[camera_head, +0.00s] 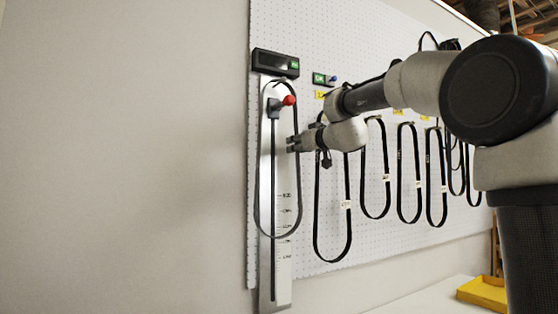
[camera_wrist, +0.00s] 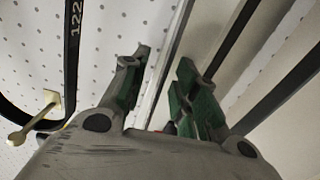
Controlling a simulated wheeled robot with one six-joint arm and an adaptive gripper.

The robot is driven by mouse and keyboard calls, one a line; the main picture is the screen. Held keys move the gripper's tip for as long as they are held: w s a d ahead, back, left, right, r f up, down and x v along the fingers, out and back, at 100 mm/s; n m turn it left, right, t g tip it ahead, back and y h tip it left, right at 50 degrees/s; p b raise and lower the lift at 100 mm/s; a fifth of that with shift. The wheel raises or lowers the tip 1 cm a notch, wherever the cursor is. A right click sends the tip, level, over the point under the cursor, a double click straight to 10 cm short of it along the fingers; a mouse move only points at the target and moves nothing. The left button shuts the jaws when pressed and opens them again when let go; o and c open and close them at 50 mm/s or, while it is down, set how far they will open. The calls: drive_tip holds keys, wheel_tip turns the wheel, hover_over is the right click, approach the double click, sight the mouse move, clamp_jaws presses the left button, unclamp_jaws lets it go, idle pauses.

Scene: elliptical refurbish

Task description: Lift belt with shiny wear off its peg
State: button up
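A black belt (camera_head: 257,200) hangs in a long loop on the gauge at the left, around its upper block with the red knob (camera_head: 289,100). Other black belts hang on pegs to the right, the nearest a long loop (camera_head: 349,225) with a pale tag. I cannot tell which belt has shiny wear. My gripper (camera_head: 292,144) is at the gauge's right edge, near the looped belt's right strand. In the wrist view its green-padded fingers (camera_wrist: 162,78) are apart with no belt visibly clamped between them. A belt marked 122 (camera_wrist: 74,45) and a cream peg (camera_wrist: 40,115) are left of the fingers.
The gauge (camera_head: 283,270) is a tall pale plate with a dark display (camera_head: 275,64) on top, mounted on the white perforated board (camera_head: 330,30). A small green-marked device (camera_head: 319,78) is beside it. A yellow tray (camera_head: 485,292) sits at the lower right. The wall at left is bare.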

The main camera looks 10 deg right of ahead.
drive_tip(key=shift+w+a, duration=0.1)
drive_tip(key=shift+w, duration=0.1)
clamp_jaws()
drive_tip(key=shift+s+r, duration=0.1)
drive_tip(key=shift+r, duration=0.05)
drive_tip(key=shift+s+r, duration=0.2)
drive_tip(key=shift+r, duration=0.4)
drive_tip(key=r, duration=1)
drive_tip(key=shift+s+d+r, duration=0.15)
drive_tip(key=shift+s+d, duration=0.05)
drive_tip(key=v, duration=1.9)
